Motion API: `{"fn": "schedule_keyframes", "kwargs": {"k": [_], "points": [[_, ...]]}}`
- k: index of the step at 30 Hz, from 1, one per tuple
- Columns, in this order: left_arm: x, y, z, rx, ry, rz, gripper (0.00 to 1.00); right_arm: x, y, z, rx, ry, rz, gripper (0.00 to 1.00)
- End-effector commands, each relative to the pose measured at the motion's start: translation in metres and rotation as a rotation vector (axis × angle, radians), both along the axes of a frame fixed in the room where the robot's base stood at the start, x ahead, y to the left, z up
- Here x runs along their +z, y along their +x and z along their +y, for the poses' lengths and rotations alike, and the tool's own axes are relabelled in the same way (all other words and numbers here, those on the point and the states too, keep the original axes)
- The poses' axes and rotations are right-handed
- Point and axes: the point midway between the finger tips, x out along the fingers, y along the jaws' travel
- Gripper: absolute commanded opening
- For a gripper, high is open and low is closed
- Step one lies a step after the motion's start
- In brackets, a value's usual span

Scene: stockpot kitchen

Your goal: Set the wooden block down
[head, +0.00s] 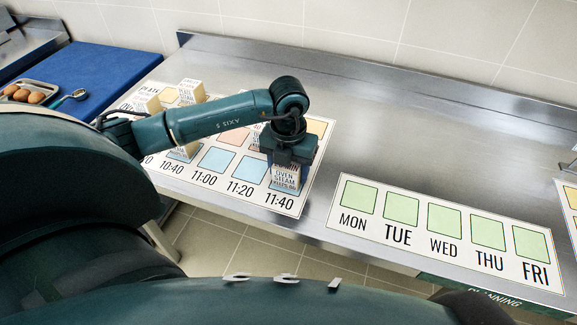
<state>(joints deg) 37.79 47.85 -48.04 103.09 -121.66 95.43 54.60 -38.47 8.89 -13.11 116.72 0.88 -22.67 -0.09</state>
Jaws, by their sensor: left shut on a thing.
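My left gripper (289,160) points down at the right end of the time board and is shut on a wooden block (286,178). The block's printed face reads "OVEN STEAM". It is at the blue square above 11:40. I cannot tell whether its underside touches the board. The time board (225,188) has blue squares over times from 10:40 to 11:40, with other coloured squares behind, partly hidden by my left arm. My right gripper is not in view.
Other pale printed blocks (191,90) stand on the board's left part. A weekday board (445,231) with empty green squares lies to the right. A blue mat (95,66), a tray of eggs (28,92) and a spoon are at the left. The steel counter behind is clear.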

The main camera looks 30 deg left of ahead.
Motion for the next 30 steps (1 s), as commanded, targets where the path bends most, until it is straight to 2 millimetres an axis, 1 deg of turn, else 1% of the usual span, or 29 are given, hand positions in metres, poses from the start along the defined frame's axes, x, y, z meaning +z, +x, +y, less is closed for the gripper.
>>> {"fn": "schedule_keyframes", "kwargs": {"k": [3, 7, 8, 15, 22, 25, 26, 29, 30], "points": [[0.001, 0.000, 0.000, 0.000, 0.000, -0.001, 0.30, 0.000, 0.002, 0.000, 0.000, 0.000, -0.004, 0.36], [-0.004, 0.000, 0.000, -0.001, 0.000, -0.001, 0.30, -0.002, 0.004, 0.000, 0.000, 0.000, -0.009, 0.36], [-0.003, 0.000, 0.000, 0.000, 0.000, -0.001, 0.58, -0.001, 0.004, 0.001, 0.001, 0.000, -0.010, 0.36], [-0.002, 0.000, 0.000, 0.000, 0.000, 0.000, 0.77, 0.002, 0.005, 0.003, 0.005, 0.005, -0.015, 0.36], [-0.002, 0.000, 0.000, 0.000, 0.000, 0.000, 0.78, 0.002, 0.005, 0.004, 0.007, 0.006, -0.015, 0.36], [0.004, 0.000, 0.000, 0.000, 0.000, -0.001, 0.78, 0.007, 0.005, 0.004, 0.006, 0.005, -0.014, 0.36], [0.005, 0.001, 0.000, -0.001, 0.000, -0.002, 0.78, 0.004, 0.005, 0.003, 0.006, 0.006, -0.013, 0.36], [0.019, 0.001, 0.001, -0.002, 0.000, -0.005, 0.78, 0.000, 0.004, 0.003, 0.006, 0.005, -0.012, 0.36], [0.028, 0.001, 0.001, -0.002, 0.001, -0.007, 0.78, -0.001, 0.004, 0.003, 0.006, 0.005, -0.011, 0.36]]}}
